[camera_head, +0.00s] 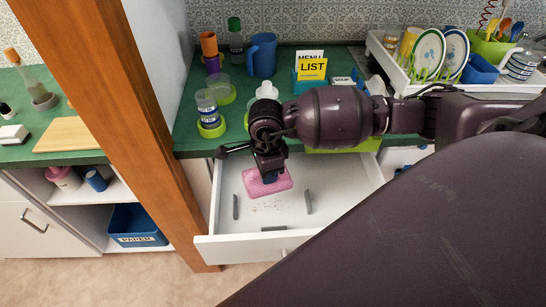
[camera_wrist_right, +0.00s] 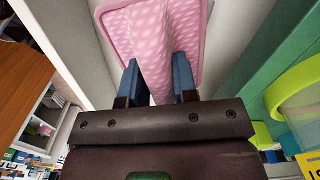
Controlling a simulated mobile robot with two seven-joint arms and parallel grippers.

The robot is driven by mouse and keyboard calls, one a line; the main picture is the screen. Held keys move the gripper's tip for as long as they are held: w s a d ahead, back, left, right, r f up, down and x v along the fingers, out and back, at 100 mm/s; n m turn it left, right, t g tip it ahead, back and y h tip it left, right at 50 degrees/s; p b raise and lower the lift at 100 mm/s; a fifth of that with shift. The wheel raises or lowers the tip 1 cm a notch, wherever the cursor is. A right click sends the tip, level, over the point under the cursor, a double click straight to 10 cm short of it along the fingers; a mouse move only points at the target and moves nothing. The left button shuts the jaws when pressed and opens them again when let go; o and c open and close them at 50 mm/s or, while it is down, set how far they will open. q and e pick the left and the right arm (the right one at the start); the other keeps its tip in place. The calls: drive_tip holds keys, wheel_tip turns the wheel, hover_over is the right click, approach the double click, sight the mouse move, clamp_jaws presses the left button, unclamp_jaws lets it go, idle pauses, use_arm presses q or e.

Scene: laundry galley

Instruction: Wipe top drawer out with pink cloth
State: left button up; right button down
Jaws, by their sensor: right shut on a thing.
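The pink cloth (camera_head: 267,182) is in the open top drawer (camera_head: 345,190), toward its back left, in the head view. My right gripper (camera_head: 268,178) reaches down into the drawer and is shut on the cloth. In the right wrist view, the blue fingertips of the gripper (camera_wrist_right: 158,85) pinch a raised fold of the cloth (camera_wrist_right: 152,40), and the cloth spreads out beyond them. Small brown crumbs (camera_head: 268,206) lie on the drawer floor in front of the cloth. My left gripper is not in view.
Grey strips (camera_head: 308,201) stand in the drawer around the crumbs. A wooden post (camera_head: 125,120) rises close to the drawer's left. The green counter (camera_head: 190,130) above holds cups, a blue jug (camera_head: 262,55), a yellow list card (camera_head: 312,70) and a white dish rack (camera_head: 405,75).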

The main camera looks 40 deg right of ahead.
drive_tip(key=m, duration=0.1)
drive_tip(key=d+f+m, duration=0.1)
drive_tip(key=shift+s+f+m, duration=0.25)
drive_tip(key=shift+m, duration=0.05)
drive_tip(key=shift+f, duration=0.1)
drive_tip(key=shift+f, duration=0.15)
